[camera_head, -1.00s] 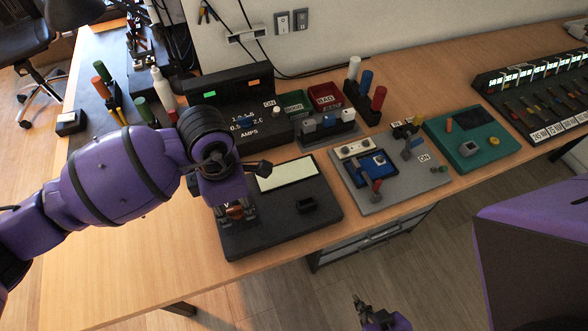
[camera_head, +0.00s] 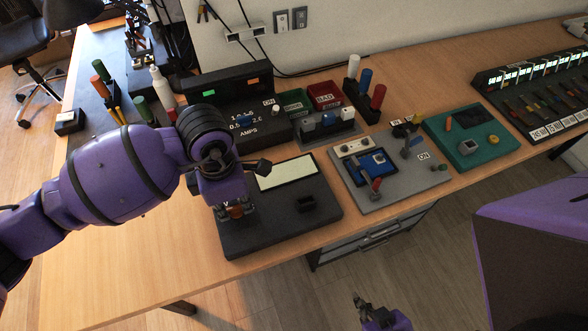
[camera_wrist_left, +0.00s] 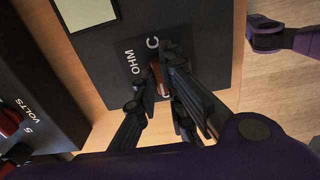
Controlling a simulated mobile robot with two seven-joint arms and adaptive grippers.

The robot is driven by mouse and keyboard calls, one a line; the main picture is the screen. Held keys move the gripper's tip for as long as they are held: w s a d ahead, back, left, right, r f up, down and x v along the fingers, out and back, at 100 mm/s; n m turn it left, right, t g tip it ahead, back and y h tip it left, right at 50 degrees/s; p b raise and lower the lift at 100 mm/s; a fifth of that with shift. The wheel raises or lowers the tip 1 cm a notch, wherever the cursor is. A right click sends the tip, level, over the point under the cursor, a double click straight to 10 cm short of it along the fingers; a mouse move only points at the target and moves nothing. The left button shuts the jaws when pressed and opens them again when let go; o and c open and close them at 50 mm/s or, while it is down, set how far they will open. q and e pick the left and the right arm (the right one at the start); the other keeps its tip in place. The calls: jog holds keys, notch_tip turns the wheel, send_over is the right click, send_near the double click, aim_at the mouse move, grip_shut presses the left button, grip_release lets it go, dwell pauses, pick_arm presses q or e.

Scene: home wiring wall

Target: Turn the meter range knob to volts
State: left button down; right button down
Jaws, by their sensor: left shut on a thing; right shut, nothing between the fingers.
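The meter is a flat black box (camera_head: 265,228) with a pale screen (camera_head: 287,174) near the front edge of the bench. Its orange-brown range knob (camera_wrist_left: 157,76) shows between the fingers in the left wrist view, beside the labels "OHM" and "C". My left gripper (camera_head: 235,211) reaches down over the meter's left part and is shut on the knob. The fingers hide much of the knob, so I cannot tell which mark it points to. My right gripper (camera_head: 372,314) is shut and empty, low in front of the bench.
A black AMPS unit (camera_head: 262,130) stands behind the meter. A grey board with a blue module (camera_head: 378,163) and a teal box (camera_head: 468,140) are to the right. Green and red bins (camera_head: 325,94) are at the back. The bench at front left is bare.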

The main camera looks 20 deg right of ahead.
jog(key=shift+f, duration=0.1)
dwell(0.5)
pick_arm(q)
jog(key=shift+m+b, duration=0.4)
jog(key=shift+m, duration=0.6)
pick_arm(e)
jog(key=shift+s+a+f, duration=0.1)
jog(key=shift+s+f, duration=0.1)
jog(key=shift+f, duration=0.25)
pick_arm(q)
jog(key=shift+f+m+b, duration=0.1)
jog(key=shift+m+b, duration=0.3)
jog(key=shift+m, duration=0.6)
pick_arm(e)
jog(key=shift+s+f, duration=0.3)
jog(key=shift+f, duration=0.25)
pick_arm(q)
jog(key=shift+m+b, duration=0.55)
jog(key=shift+m, duration=0.45)
pick_arm(e)
jog(key=shift+s+f+g, duration=0.3)
jog(key=shift+s+f, duration=0.1)
jog(key=shift+f, duration=0.3)
